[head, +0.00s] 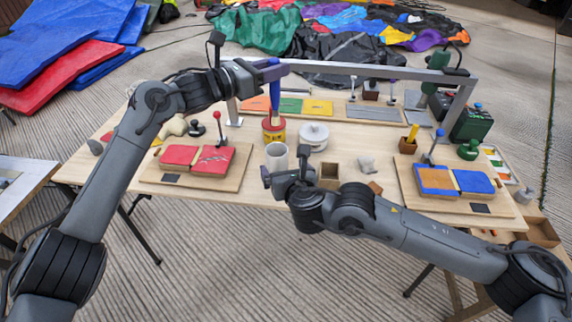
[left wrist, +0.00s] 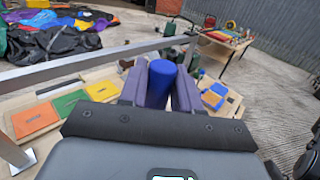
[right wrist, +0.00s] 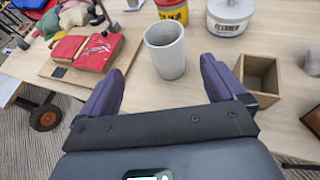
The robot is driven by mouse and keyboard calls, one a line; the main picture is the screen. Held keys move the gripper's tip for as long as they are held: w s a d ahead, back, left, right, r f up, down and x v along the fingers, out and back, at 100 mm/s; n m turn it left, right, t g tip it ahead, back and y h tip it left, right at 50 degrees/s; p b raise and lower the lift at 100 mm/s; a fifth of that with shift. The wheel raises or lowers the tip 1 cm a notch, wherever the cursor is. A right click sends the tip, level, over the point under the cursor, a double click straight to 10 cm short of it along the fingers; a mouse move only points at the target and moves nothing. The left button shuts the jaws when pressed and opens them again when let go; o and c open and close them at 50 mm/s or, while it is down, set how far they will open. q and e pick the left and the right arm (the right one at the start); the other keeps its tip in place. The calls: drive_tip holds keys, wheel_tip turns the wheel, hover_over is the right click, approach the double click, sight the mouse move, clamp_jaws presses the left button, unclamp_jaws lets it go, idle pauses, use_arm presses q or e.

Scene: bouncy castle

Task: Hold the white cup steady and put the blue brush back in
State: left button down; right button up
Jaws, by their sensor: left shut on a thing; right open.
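The blue brush (head: 275,98) hangs upright in my left gripper (head: 271,72), which is shut on its upper part. In the left wrist view the brush's blue end (left wrist: 160,82) sits between the two fingers. Its lower end is at the top of a red and yellow tin (head: 273,132); I cannot tell whether it is inside or in front. The white cup (head: 277,156) stands upright on the table just in front of that tin and looks empty in the right wrist view (right wrist: 165,50). My right gripper (right wrist: 162,68) is open, its fingers on either side, just short of the cup.
A lidded white pot (head: 314,137) stands right of the cup. A small open wooden box (right wrist: 258,78) is close to my right gripper's right finger. Red pads on a board (head: 197,160) lie to the left. A grey metal frame (head: 370,70) spans the table's back.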

sight(275, 148)
drive_tip(key=x, duration=1.2)
drive_tip(key=shift+w+d+r, duration=0.3)
drive_tip(key=shift+w+r, duration=0.05)
